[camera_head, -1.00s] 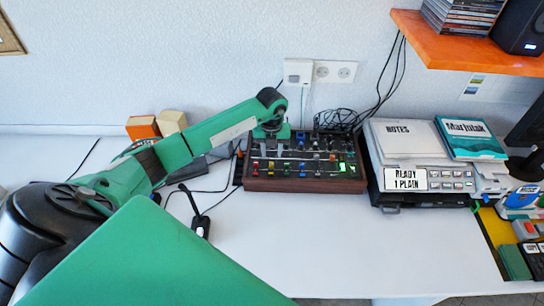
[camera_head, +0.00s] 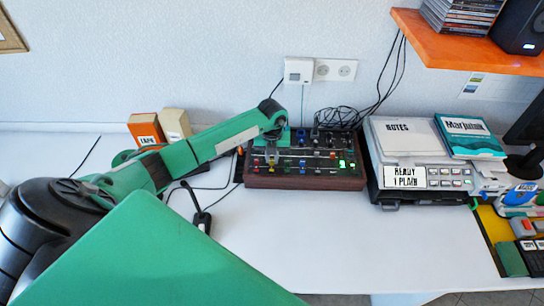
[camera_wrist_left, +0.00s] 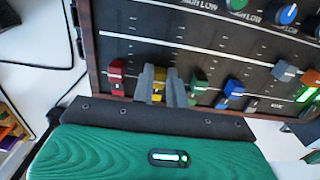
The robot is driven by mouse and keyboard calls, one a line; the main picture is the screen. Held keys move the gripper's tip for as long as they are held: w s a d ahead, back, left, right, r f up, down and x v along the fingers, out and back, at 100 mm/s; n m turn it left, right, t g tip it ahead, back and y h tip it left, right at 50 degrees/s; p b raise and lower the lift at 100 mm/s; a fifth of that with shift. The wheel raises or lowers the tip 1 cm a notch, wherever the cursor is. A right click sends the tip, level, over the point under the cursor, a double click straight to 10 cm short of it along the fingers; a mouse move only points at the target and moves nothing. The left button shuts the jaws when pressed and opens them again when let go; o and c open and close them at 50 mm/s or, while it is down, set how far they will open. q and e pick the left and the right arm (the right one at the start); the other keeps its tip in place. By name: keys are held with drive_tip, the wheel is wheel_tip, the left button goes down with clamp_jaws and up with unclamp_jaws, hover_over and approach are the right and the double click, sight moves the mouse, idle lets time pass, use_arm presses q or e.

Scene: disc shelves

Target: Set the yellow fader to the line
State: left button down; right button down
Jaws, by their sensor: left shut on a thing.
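The yellow fader (camera_wrist_left: 159,78) is one of a row of coloured fader caps on the dark panel of a wood-sided mixer (camera_head: 305,184). My left gripper (camera_wrist_left: 160,86) is shut on it, with one grey finger on each side of the cap. A white line (camera_wrist_left: 200,50) runs across the fader slots. In the wrist view the yellow cap sits below this line, apart from it. My right gripper is not in view.
A red fader (camera_wrist_left: 116,75) is left of my fingers, and a green fader (camera_wrist_left: 199,82) is close on their right, with a blue fader (camera_wrist_left: 234,88) beyond. Knobs sit above. A grey device (camera_head: 420,178) stands right of the mixer.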

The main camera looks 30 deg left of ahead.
use_arm(q)
drive_tip(key=shift+w+a+f+b, duration=0.15)
drive_tip(key=shift+w+a+b, duration=0.1)
drive_tip(key=shift+w+b, duration=0.2)
drive_tip(key=shift+w+a+b, duration=0.55)
drive_tip(key=shift+w+b, duration=0.3)
drive_tip(key=shift+w+a, duration=0.25)
drive_tip(key=shift+w, duration=0.15)
drive_tip(key=c, duration=1.4)
unclamp_jaws()
